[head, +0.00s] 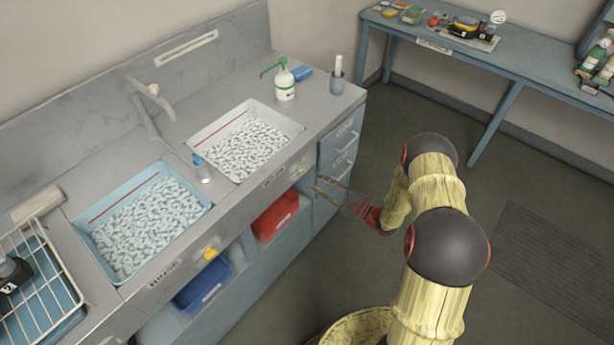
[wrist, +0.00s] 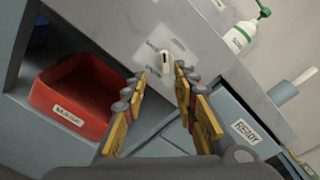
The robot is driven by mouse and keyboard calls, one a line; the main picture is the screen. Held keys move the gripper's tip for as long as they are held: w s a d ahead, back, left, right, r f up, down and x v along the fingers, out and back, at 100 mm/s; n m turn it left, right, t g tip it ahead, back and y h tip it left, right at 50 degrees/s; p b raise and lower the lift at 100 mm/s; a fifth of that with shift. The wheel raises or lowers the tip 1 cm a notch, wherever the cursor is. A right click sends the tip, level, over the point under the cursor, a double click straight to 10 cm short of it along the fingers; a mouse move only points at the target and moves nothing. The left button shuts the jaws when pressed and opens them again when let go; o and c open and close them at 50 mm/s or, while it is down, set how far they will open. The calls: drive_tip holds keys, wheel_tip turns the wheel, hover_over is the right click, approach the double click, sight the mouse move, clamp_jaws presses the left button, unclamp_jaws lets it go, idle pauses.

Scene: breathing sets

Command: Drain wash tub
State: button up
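A pale blue tub (head: 145,222) and a white tub (head: 243,140), both full of white foam, sit in the grey counter. I cannot tell which is the wash tub. A yellow knob (head: 210,254) is on the front panel near the blue tub. In the wrist view a pale knob (wrist: 165,62) stands on a labelled plate, its handle roughly upright. My gripper (head: 330,187) is near the counter front, right of the red bin. In the wrist view my gripper (wrist: 160,77) is open and empty, with the knob ahead between its fingertips; contact cannot be told.
A red bin (head: 275,217) and a blue bin (head: 203,285) sit on the shelf below. A drawer unit (head: 338,148) closes the right end. A soap bottle (head: 285,84) stands on the counter, a wire rack (head: 35,280) at left.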

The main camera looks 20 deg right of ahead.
sight(304, 172)
drive_tip(key=shift+n, duration=0.3)
drive_tip(key=x, duration=0.5)
drive_tip(key=b+x, duration=0.1)
drive_tip(key=x, duration=0.2)
drive_tip(key=shift+d+r, duration=0.15)
drive_tip(key=shift+r, duration=0.2)
drive_tip(key=shift+c, duration=0.8)
clamp_jaws()
